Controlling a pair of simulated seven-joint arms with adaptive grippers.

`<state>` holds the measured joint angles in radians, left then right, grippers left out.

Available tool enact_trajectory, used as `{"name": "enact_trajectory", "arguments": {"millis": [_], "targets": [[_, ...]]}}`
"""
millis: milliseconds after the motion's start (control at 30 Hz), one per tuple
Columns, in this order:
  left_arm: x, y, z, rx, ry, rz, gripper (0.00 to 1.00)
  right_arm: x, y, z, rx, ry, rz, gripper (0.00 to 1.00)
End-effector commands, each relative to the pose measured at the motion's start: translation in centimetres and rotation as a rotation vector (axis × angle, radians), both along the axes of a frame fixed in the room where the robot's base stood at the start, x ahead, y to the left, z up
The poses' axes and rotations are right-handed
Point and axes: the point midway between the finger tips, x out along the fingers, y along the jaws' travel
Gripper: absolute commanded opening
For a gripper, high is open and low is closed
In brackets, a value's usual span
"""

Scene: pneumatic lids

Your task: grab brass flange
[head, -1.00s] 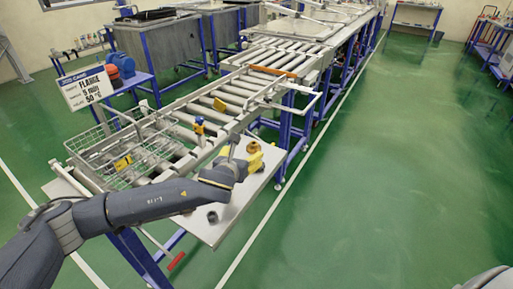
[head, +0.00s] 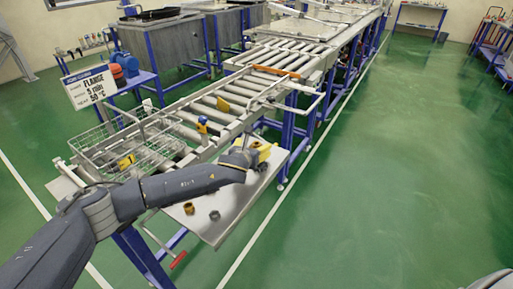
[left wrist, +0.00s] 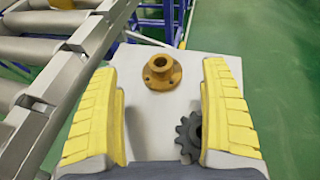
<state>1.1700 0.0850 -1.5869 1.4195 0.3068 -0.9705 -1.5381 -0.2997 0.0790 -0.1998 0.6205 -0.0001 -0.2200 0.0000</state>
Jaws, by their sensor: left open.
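The brass flange (left wrist: 162,73), a round base with holes and a raised hollow collar, lies on the pale plate (left wrist: 150,120) in the left wrist view. My left gripper (head: 262,150) is open over the far part of the plate; its yellow fingers also show in the left wrist view (left wrist: 162,115). The flange is just beyond the fingertips, roughly centred between them, with nothing held. In the head view the gripper seems to hide the flange. My right gripper is not in view.
A dark gear (left wrist: 188,137) lies by the right-hand finger, partly hidden. A small brass-coloured part (head: 189,208) and a dark part (head: 214,215) sit on the plate's near half. A roller conveyor (head: 235,92) and wire basket (head: 115,155) are to the left.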

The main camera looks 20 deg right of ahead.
Motion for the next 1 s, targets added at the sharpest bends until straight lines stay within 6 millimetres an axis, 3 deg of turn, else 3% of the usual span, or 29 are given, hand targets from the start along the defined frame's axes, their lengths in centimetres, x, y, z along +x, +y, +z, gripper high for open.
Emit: {"name": "enact_trajectory", "arguments": {"millis": [433, 867, 1000], "targets": [[3.3, -2.1, -1.3, 0.000, 0.000, 0.001, 0.80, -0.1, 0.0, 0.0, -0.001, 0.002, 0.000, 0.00], [3.8, -2.5, -1.5, 0.000, 0.000, 0.000, 0.80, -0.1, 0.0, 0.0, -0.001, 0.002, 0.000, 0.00], [3.9, -2.4, -1.5, 0.000, 0.000, 0.000, 0.68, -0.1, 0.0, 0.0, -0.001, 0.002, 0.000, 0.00]]}}
